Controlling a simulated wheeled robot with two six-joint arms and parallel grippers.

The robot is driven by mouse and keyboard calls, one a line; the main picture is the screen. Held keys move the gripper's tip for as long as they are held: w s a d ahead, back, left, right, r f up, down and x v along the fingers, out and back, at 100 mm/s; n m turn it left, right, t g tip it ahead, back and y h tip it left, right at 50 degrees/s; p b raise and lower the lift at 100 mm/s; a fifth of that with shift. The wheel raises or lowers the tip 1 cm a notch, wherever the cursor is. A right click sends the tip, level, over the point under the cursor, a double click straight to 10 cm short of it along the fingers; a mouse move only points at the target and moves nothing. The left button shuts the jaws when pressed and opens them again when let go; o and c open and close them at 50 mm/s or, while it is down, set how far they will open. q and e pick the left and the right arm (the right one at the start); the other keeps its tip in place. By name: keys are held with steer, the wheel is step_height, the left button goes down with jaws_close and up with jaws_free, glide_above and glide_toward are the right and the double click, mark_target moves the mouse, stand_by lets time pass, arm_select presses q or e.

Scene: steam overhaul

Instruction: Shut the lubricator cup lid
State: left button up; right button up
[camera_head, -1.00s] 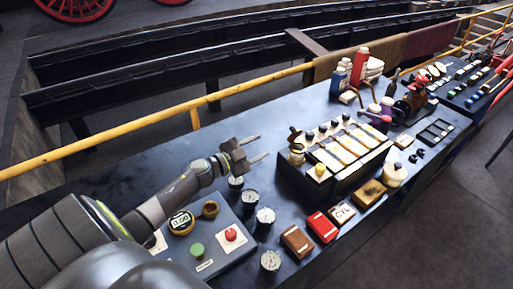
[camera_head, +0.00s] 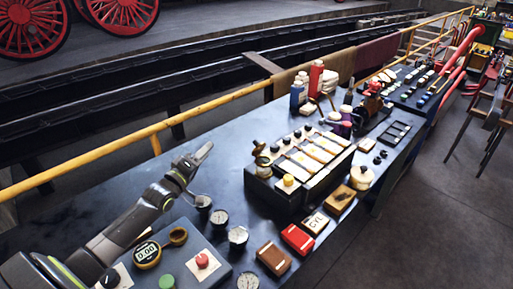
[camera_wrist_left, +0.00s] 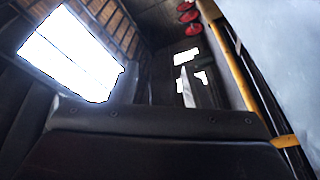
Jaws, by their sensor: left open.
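The small brass lubricator cup (camera_head: 262,169) stands at the left end of the black rack on the bench, in the head view. A dark piece that looks like its lid (camera_head: 258,148) stands up above the cup, apparently open; the hinge is too small to make out. My left gripper (camera_head: 202,171) is left of the cup, above the bench. Its fingers are spread and empty, with a clear gap to the cup. The left wrist view shows neither the cup nor the lid. My right gripper is in no view.
A black rack with pale bars (camera_head: 311,157) is right of the cup. Several gauges (camera_head: 238,235) and a control panel (camera_head: 190,262) lie in front of my left gripper. A yellow rail (camera_head: 120,144) runs behind the bench and shows in the left wrist view (camera_wrist_left: 243,83).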

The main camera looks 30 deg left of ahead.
arm_select(q)
steer(key=f+n, duration=0.1)
steer(key=n, duration=0.3)
steer(key=n+g+h+b, duration=0.15)
steer(key=n+h, duration=0.35)
steer(key=n, duration=0.8)
glide_toward(255, 144)
steer(key=shift+g, duration=0.25)
steer(key=x, duration=0.9)
steer(key=shift+w+r+p, duration=0.15)
steer(key=shift+p, duration=0.25)
steer(key=shift+x, duration=0.8)
steer(key=shift+c, duration=0.3)
